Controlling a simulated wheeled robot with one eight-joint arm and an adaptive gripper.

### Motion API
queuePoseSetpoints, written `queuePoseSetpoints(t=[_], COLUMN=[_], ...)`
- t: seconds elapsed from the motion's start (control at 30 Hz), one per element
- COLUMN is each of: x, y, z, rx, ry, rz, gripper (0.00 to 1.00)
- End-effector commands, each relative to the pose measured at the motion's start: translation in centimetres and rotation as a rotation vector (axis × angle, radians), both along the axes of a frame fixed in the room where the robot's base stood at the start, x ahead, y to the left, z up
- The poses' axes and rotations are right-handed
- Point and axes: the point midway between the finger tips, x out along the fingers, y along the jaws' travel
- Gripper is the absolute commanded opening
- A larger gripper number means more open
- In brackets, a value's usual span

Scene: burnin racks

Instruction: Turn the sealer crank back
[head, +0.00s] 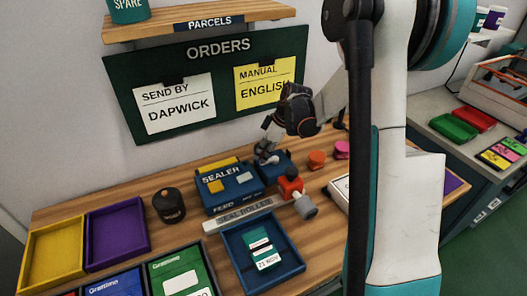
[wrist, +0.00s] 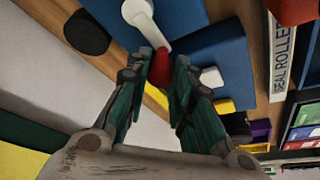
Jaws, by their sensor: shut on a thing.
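The blue sealer (head: 225,188) stands on the wooden bench in the head view, with yellow and pale parts on top. Its blue body also shows in the wrist view (wrist: 215,45). The crank's pale grey arm (wrist: 148,28) runs from a round hub to a red knob (wrist: 159,68). My gripper (wrist: 162,62) is shut on the red knob, with a green-padded finger on each side of it. In the head view my gripper (head: 268,152) is over the back right of the sealer. The knob is hidden there.
A bar marked SEAL ROLLER (head: 240,213) lies in front of the sealer, near a red block with a grey cylinder (head: 305,206). A blue tray (head: 232,258) holds a labelled parcel. A dark canister (head: 169,206) stands left. The ORDERS board (head: 215,120) is close behind my gripper.

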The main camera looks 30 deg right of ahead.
Motion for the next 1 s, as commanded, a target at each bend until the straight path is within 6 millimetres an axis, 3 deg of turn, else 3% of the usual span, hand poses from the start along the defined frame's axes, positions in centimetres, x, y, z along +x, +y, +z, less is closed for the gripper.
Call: queuePoseSetpoints(t=[0.13, 0.17, 0.23, 0.27, 0.67, 1.0], x=[-0.1, -0.1, -0.1, -0.1, -0.2, -1.8], y=[0.0, 0.0, 0.0, 0.0, -0.1, -1.8], z=[0.0, 0.0, 0.0, 0.0, 0.4, 5.8], rx=[-0.001, -0.001, -0.001, -0.001, 0.000, -0.001], ry=[0.002, 0.002, 0.002, 0.002, 0.001, 0.002], rz=[0.000, 0.000, -0.001, -0.001, -0.002, -0.003], gripper=[0.00, 0.24, 0.40, 0.43, 0.43, 0.43])
